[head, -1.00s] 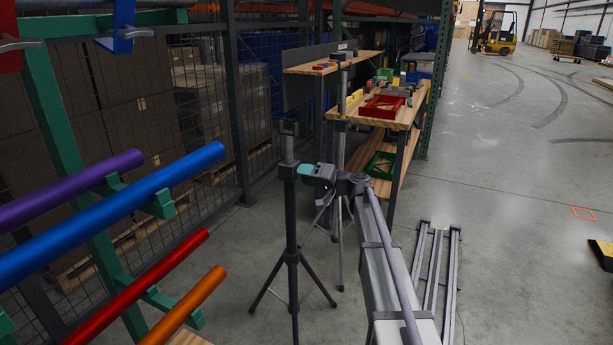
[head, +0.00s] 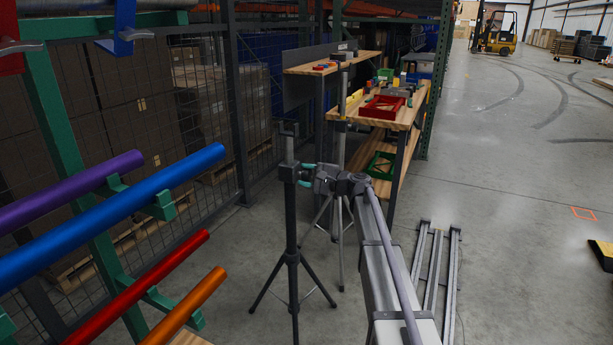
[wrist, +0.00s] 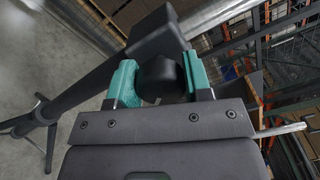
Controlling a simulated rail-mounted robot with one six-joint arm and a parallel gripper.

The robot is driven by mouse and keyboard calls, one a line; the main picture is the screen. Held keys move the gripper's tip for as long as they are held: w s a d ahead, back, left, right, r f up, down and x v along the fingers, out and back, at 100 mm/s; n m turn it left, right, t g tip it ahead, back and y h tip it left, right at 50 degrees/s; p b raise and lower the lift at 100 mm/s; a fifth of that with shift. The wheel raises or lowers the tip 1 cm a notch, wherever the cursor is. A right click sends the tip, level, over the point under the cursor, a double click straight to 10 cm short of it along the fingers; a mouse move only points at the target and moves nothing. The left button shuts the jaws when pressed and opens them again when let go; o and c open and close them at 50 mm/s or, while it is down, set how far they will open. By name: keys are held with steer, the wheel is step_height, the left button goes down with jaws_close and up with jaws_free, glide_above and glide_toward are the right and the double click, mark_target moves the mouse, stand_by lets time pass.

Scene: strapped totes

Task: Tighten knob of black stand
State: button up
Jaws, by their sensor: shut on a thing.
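The black stand (head: 291,225) stands upright on its tripod legs in the middle of the head view. Its dark post and legs also show tilted across the wrist view (wrist: 85,88). A round black knob (wrist: 160,75) sits on the side of the stand's dark collar. My gripper (head: 304,172) reaches the stand from the right, at collar height. In the wrist view its two green fingers (wrist: 158,66) are on either side of the knob, shut on it. The knob is too small to make out in the head view.
A lighter grey stand (head: 341,150) stands close behind the black one. A wooden workbench (head: 408,117) with a red tray (head: 382,107) is behind it. Coloured tubes (head: 150,200) on a green rack fill the left foreground. Floor at right is mostly clear.

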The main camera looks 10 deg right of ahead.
steer(key=m, duration=0.6)
steer(key=shift+m, duration=0.3)
stand_by(0.4)
steer(key=o, duration=0.9)
steer(key=shift+r, duration=0.1)
steer(key=v, duration=1.1)
